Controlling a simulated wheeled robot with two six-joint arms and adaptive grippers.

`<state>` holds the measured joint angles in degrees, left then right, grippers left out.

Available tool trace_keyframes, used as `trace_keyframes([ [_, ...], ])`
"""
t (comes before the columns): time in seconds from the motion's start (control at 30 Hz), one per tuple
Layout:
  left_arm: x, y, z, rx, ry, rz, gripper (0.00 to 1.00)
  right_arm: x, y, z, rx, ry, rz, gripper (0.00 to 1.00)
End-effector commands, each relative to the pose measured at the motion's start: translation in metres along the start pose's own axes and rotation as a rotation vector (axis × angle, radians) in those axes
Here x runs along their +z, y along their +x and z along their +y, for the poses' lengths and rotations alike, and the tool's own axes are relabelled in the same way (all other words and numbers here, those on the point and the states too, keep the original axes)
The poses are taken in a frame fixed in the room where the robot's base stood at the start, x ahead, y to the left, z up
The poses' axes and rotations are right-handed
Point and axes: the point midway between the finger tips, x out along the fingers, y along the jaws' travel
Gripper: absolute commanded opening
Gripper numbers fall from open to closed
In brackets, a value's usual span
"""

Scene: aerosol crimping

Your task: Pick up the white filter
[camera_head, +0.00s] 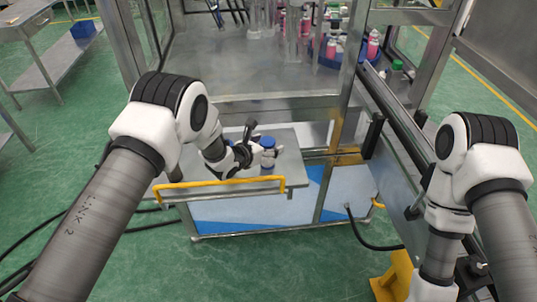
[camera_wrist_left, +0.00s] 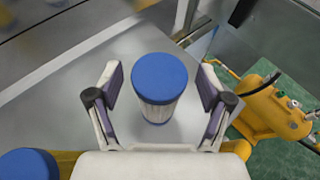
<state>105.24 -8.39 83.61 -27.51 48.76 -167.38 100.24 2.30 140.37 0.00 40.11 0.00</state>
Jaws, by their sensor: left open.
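A white filter (camera_wrist_left: 157,112), a pleated white cylinder with a blue top, stands upright on a grey metal shelf. In the head view the filter (camera_head: 268,157) is small and partly hidden by my left gripper. My left gripper (camera_wrist_left: 159,82) is open, with one finger on each side of the filter. A gap shows between the filter and each finger in the left wrist view. In the head view my left gripper (camera_head: 262,154) is low over the shelf. My right arm shows at the right, but its gripper is out of view.
The grey shelf (camera_head: 222,191) has a yellow rail (camera_head: 220,184) along its front. Another blue-topped object (camera_wrist_left: 27,164) stands at the lower left of the wrist view. A yellow machine (camera_wrist_left: 272,108) is at the right there. Pink bottles (camera_head: 372,45) stand inside the enclosure behind.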

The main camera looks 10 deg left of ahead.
Motion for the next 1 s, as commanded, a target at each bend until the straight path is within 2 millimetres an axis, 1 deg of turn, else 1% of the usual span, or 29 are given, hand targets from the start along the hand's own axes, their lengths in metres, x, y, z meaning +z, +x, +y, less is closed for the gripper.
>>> trace_keyframes([
  [0.03,-0.001,0.003,0.000,0.000,0.000,-0.001,0.79,0.000,0.002,0.000,0.000,0.000,0.000,0.40],
  [0.2,0.001,0.003,0.000,0.000,-0.001,0.000,0.79,0.000,0.001,0.000,0.000,0.000,0.001,0.40],
  [0.23,0.001,0.003,0.000,0.000,-0.001,0.000,0.72,0.000,0.001,0.000,0.000,0.000,0.001,0.40],
  [0.27,0.001,0.003,0.000,0.000,-0.001,0.000,0.62,0.000,0.001,0.000,0.000,0.000,0.001,0.40],
  [0.3,0.001,0.003,0.000,0.000,-0.001,0.000,0.47,0.000,0.001,0.000,0.000,0.000,0.000,0.40],
  [0.37,0.000,0.003,0.000,0.000,-0.001,0.000,0.26,0.000,0.001,0.000,0.000,0.000,0.000,0.40],
  [0.4,0.000,0.003,0.000,0.000,-0.001,0.000,0.12,0.000,0.001,0.000,0.000,0.000,0.000,0.40],
  [0.77,0.002,0.002,0.000,0.000,-0.001,0.001,0.12,0.000,0.000,0.000,0.000,0.000,0.001,0.40],
  [0.87,0.009,-0.001,0.000,0.000,-0.001,0.001,0.12,0.000,-0.003,0.000,0.000,0.000,0.001,0.40],
  [0.97,0.025,-0.007,0.000,0.000,0.000,-0.001,0.12,0.000,-0.009,0.000,0.000,0.000,0.001,0.40],
  [1.0,0.033,-0.011,0.000,0.000,0.001,-0.001,0.12,0.000,-0.012,0.000,0.000,0.000,0.001,0.40],
])
